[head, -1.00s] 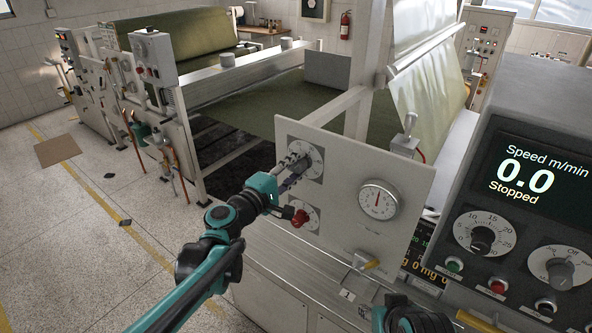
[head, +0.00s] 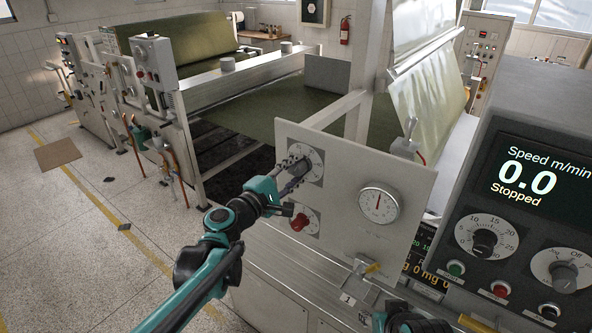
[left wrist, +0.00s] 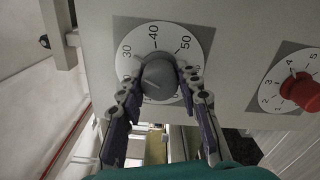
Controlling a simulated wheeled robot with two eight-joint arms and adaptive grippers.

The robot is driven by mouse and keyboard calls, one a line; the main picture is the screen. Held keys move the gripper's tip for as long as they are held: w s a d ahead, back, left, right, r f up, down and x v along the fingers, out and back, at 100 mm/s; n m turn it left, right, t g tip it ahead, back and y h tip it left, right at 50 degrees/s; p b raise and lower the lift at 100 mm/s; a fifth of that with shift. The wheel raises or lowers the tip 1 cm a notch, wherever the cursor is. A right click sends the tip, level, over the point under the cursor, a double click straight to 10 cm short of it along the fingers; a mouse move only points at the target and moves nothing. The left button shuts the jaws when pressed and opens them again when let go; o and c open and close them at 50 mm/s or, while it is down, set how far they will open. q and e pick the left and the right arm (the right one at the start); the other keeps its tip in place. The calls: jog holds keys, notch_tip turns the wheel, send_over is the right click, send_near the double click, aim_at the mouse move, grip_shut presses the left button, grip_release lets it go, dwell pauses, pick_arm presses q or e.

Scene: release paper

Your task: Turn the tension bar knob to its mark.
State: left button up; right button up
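A grey knob (left wrist: 159,76) sits on a round white dial (left wrist: 133,33) numbered 30, 40 and 50 on the light panel (head: 340,190). In the left wrist view a pale line shows on its face; no separate target mark can be made out. My left gripper (left wrist: 159,72) has one finger on each side of the knob, and both fingertips appear to touch it. In the head view the gripper (head: 293,172) reaches this upper left dial and hides the knob. My right gripper is not clearly visible; only a dark part of my right arm shows at the bottom.
A red knob (head: 300,221) on its own dial sits just below, close to my left wrist; it also shows in the left wrist view (left wrist: 299,91). A round gauge (head: 379,205) is to the right. A console (head: 535,200) reading 0.0, Stopped, stands at the far right.

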pick_arm(q)
jog(key=o, duration=0.4)
jog(key=shift+s+a, duration=0.1)
jog(key=v, duration=1.2)
